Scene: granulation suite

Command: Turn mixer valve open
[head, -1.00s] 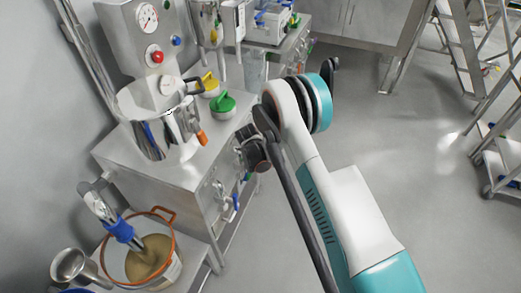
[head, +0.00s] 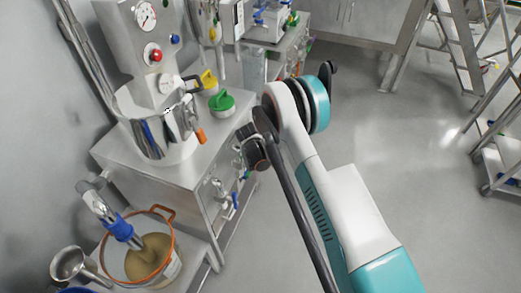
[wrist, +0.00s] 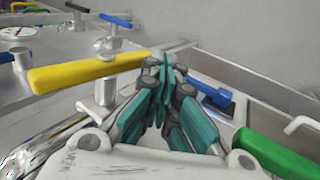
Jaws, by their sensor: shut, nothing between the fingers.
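The mixer is a steel bowl (head: 165,140) on a cabinet, under a panel with a gauge and a red button. An orange-handled lever (head: 201,136) hangs at its right side. In the wrist view a yellow lever handle (wrist: 85,72) lies left of my gripper (wrist: 165,68), its right end close beside the fingertips; contact is unclear. Blue handles (wrist: 212,93) and a green handle (wrist: 275,153) also show there. Which handle is the mixer valve is not clear. The teal fingers are shut and empty. In the head view my fingertips cannot be made out.
Fittings with blue handles (head: 235,200) stick out of the cabinet front. A green-topped item (head: 222,103) and a yellow one (head: 209,82) stand on the cabinet top. A tan-filled pot (head: 148,258) stands at lower left.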

